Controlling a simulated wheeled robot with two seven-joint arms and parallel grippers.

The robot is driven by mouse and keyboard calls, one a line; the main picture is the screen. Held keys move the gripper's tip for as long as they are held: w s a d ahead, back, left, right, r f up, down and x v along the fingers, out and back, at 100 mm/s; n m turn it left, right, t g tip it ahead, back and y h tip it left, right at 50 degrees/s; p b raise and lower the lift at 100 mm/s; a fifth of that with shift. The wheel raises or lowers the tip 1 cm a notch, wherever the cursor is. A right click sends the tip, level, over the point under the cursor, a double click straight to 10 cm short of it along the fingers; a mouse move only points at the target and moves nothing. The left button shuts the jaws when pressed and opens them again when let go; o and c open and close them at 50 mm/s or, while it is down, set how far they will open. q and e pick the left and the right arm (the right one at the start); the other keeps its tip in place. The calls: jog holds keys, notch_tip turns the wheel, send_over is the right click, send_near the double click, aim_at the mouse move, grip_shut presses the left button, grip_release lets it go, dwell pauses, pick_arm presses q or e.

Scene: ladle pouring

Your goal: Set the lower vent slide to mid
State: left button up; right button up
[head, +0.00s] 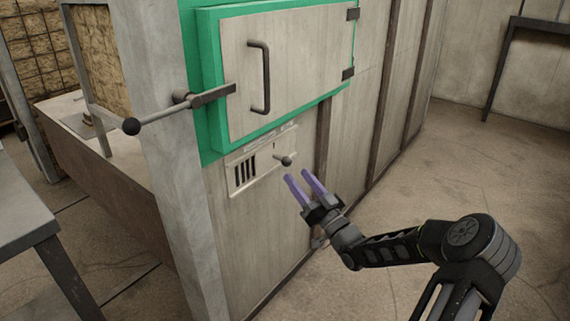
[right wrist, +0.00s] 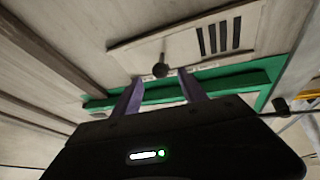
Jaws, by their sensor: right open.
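The lower vent (head: 262,161) is a pale plate with dark slots on the furnace front, under the green-framed door. Its slide knob (head: 285,161) is a dark ball on a short stem, to the right of the slots. In the right wrist view the knob (right wrist: 160,70) hangs just beyond my fingertips, roughly between them, with the slots (right wrist: 219,36) to its right. My right gripper (head: 297,175) has purple fingers, is open and empty, and points at the knob from just below and to the right. I see no contact. My left gripper is not in view.
Above the vent is a door (head: 300,65) with a bar handle (head: 260,77) and a long latch lever (head: 165,112) sticking out left. A grey table (head: 25,215) stands at the left edge. The floor (head: 400,200) to the right is clear.

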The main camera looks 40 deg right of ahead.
aim_at(287, 160)
jog(key=b+x, duration=0.1)
jog(key=x, duration=0.5)
jog(key=shift+b, duration=0.3)
jog(key=shift+w+r, duration=0.2)
jog(key=shift+w, duration=0.15)
jog(key=shift+c, duration=0.3)
grip_shut()
dwell(0.5)
